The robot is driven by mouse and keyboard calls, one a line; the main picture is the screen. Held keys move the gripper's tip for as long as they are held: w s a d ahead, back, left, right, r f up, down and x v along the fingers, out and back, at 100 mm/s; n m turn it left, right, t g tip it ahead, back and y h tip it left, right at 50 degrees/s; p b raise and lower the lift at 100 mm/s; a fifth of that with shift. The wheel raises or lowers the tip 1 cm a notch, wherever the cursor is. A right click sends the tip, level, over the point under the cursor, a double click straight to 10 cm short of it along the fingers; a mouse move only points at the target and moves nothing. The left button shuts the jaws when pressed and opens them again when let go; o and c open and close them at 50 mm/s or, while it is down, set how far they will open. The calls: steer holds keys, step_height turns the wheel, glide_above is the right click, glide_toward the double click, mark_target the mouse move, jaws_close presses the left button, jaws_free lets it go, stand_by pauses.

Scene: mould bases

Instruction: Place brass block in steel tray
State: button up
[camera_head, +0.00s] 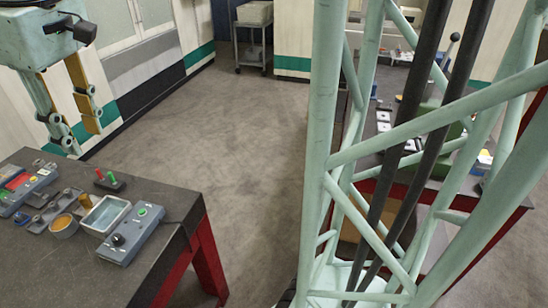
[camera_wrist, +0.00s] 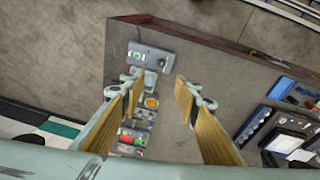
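A small yellow-brown block (camera_head: 86,201), which looks like the brass block, stands on the dark table at the lower left of the head view, between a round amber-topped dish and the tray. The steel tray (camera_head: 128,208) is a pale, shallow rectangular dish beside a grey control box; its inside looks empty of any block. My gripper (camera_head: 83,136) hangs well above the table, behind these things in the picture. In the wrist view my gripper (camera_wrist: 160,80) is open, with its two yellow-padded fingers wide apart and nothing between them. The block is hard to make out there.
The grey control box (camera_head: 131,234) with a green button stands right of the tray. The round dish (camera_head: 63,226) is close on the block's left. More boxes crowd the left; the table's front is bare.

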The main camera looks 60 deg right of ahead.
steer(key=s+f+m+t, duration=0.1)
steer(key=s+m, duration=0.3)
steer(key=s, duration=2.3)
steer(key=shift+f, duration=0.6)
steer(key=shift+d, duration=0.15)
steer(key=shift+w, duration=0.15)
step_height(320, 180, down, 12)
steer(key=b, duration=1.2)
steer(key=shift+r+t, duration=0.2)
steer(key=shift+t, duration=0.1)
